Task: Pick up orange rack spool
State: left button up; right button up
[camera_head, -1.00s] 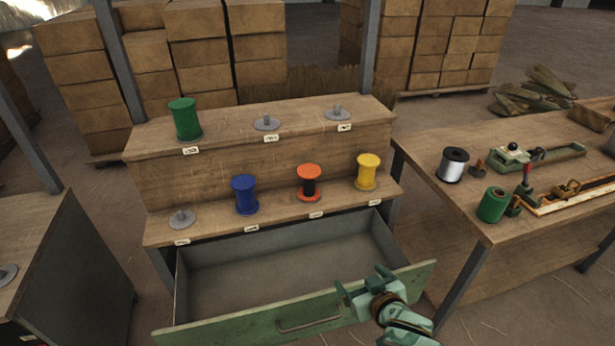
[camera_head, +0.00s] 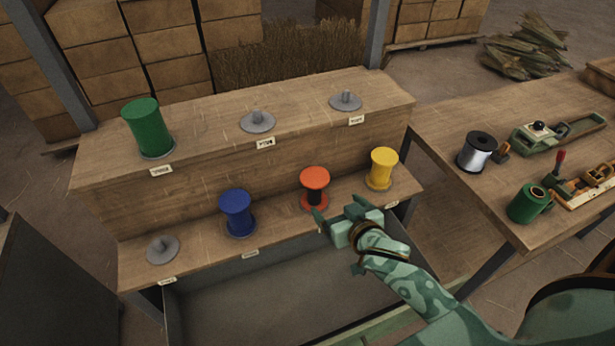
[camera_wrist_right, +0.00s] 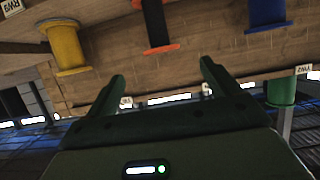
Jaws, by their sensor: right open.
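The orange rack spool (camera_head: 314,179) has orange flanges and a dark core. It stands upright on the lower shelf of the wooden rack, between the blue and yellow spools. My right gripper (camera_head: 335,215) is open and empty, just in front of and slightly below the orange spool, apart from it. In the right wrist view the open fingers (camera_wrist_right: 162,80) point toward the rack, with the orange spool (camera_wrist_right: 158,25) upside down at the top, between and beyond them. My left gripper is not in view.
A blue spool (camera_head: 237,213) and a yellow spool (camera_head: 382,168) stand on either side. A green spool (camera_head: 148,128) is on the upper shelf. The open drawer (camera_head: 270,305) lies below my right gripper. A workbench (camera_head: 450,140) with tools is at the right.

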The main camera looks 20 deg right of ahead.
aim_at(321, 189)
jog(key=b+x, duration=0.2)
jog(key=x, duration=0.8)
jog(key=shift+w+f+b, duration=0.1)
jog(key=shift+f+b, duration=0.05)
jog(key=shift+b, duration=0.25)
jog(key=shift+w+d+f, duration=0.1)
jog(key=shift+w+f, duration=0.05)
jog(key=shift+w, duration=0.25)
jog(key=b+x, duration=0.1)
jog(key=x, duration=0.1)
jog(key=b+x, duration=0.1)
jog(key=x, duration=0.1)
jog(key=shift+s+f, duration=0.1)
jog(key=shift+f, duration=0.25)
jog(key=shift+w+f, duration=0.1)
jog(key=shift+w, duration=0.3)
jog(key=shift+s, duration=0.1)
jog(key=shift+c, duration=0.6)
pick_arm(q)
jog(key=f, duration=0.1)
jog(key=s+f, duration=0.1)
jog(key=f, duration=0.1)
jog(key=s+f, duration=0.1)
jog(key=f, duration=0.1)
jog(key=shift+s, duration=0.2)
pick_arm(e)
jog(key=c, duration=0.9)
